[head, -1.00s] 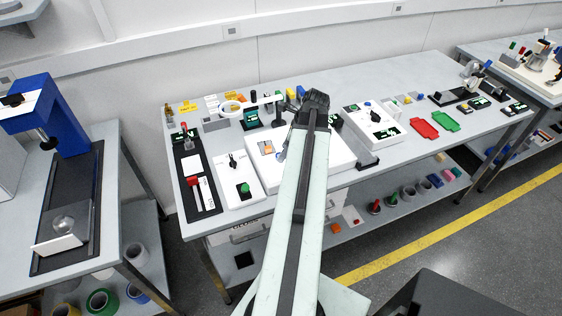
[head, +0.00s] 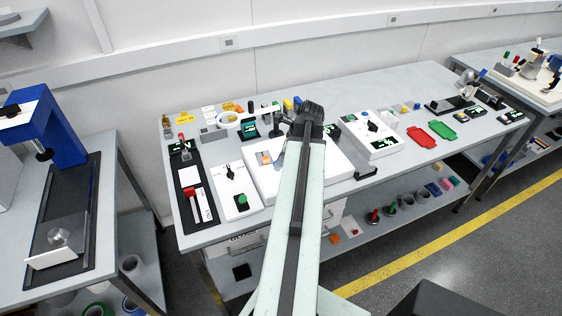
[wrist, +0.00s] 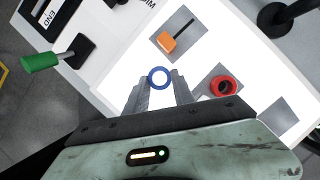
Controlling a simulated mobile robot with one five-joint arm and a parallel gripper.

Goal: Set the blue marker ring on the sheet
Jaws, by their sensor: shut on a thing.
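The blue marker ring (wrist: 151,77) shows in the wrist view, at the tips of my gripper (wrist: 159,84). The two fingers are shut on it. Below and around it in that view is the bright white lit panel (wrist: 215,48), with grey square patches on it. I cannot tell whether the ring touches the panel or hangs above it. In the head view my arm hides the ring and the fingertips; the white panel (head: 341,165) shows on both sides of the arm.
An orange-topped piece (wrist: 167,41) and a red ring (wrist: 223,86) stand on grey patches near the blue ring. A green-handled lever (wrist: 42,62) is at the left. In the head view, a white box (head: 370,135) stands right of the arm and a ring-shaped lamp (head: 228,112) behind.

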